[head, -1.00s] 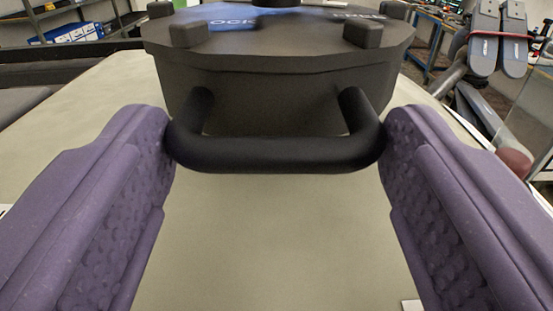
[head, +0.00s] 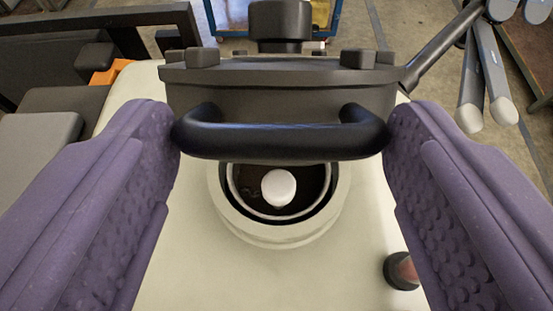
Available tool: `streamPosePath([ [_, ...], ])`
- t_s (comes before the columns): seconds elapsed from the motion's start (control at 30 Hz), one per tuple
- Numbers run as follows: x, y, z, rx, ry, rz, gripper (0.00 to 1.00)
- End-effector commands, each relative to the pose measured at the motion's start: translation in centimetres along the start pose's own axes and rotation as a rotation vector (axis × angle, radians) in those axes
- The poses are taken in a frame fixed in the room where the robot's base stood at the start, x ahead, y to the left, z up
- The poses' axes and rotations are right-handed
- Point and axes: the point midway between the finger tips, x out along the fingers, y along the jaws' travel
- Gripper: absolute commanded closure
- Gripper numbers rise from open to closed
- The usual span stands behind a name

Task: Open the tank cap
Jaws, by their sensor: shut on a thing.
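The dark grey tank cap (head: 280,85) has a black bar handle (head: 280,140) facing me and several square lugs on its rim. My gripper (head: 282,135) has purple padded fingers, shut on the two ends of the handle, one finger at each side. The cap is off the tank (head: 170,270) and held above the opening, tilted up. Below it shows the round pale neck (head: 283,235) of the opening, dark inside, with a white round thing (head: 278,188) in it. The far part of the opening is hidden behind the cap and handle.
A dark cylinder with a reddish end (head: 403,270) stands on the tank at lower right. Grey folded arms (head: 485,75) of the drone rise at upper right. A dark frame (head: 100,30) and grey panels (head: 35,140) lie at left.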

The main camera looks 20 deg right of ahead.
Motion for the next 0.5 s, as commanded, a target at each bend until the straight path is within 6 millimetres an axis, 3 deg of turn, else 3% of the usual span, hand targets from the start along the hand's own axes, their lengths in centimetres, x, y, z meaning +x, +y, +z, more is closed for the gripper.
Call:
streamPosePath([
  [0.1,0.7,0.3,-2.8,0.001,0.011,0.003,0.81],
  [0.5,5.0,0.2,-9.5,0.002,0.009,0.001,0.81],
])
